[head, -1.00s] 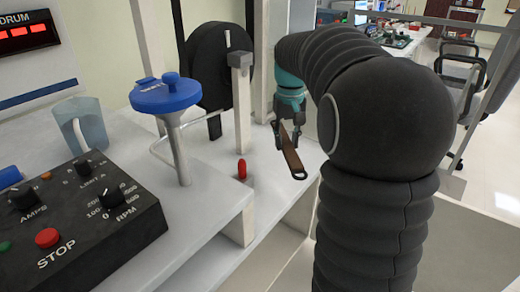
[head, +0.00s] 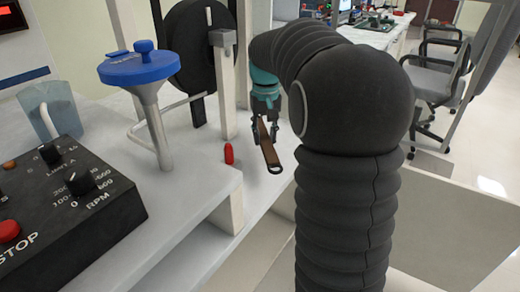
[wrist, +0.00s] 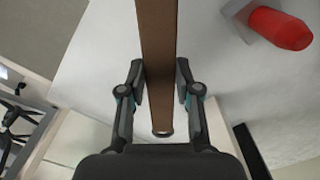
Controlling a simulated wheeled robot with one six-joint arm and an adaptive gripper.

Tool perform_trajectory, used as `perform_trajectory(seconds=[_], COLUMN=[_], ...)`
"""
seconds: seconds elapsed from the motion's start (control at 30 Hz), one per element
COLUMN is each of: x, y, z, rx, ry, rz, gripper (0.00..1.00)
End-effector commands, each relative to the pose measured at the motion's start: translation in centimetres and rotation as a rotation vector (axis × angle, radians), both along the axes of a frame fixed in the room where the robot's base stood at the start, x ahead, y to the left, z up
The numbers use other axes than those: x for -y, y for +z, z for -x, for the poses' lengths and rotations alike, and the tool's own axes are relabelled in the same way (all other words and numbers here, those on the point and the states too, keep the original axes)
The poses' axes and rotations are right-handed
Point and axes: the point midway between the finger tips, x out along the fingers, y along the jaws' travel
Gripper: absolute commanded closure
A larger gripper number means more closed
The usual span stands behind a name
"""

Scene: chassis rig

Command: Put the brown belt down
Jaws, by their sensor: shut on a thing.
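The brown belt (head: 269,150) is a flat brown strip with a dark metal loop at its lower end. My gripper (head: 267,122) is shut on it and holds it tilted, over the white bench top (head: 190,185). In the wrist view the belt (wrist: 157,60) runs up and down between the two fingers of my gripper (wrist: 160,85). The belt's far end is out of frame there. I cannot tell whether the belt touches the bench.
The bench edge is near.

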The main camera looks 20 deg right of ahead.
Motion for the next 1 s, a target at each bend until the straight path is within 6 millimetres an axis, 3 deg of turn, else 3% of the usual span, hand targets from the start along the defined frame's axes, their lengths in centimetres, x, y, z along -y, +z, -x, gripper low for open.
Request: perform_trajectory(seconds=[0.27,0.5,0.93,0.97,1.0], x=[-1.0,-1.0,-1.0,-1.0,-1.0], y=[-1.3,-4.4,-5.1,-5.0,-5.0], z=[-0.6,-0.6,-0.6,-0.6,-0.6], rx=[0.000,-0.002,0.001,0.001,0.001], ry=[-0.001,0.000,0.000,0.000,0.000], rz=[0.000,0.000,0.000,0.000,0.000], gripper=[1.00,1.00,1.00,0.60,0.50])
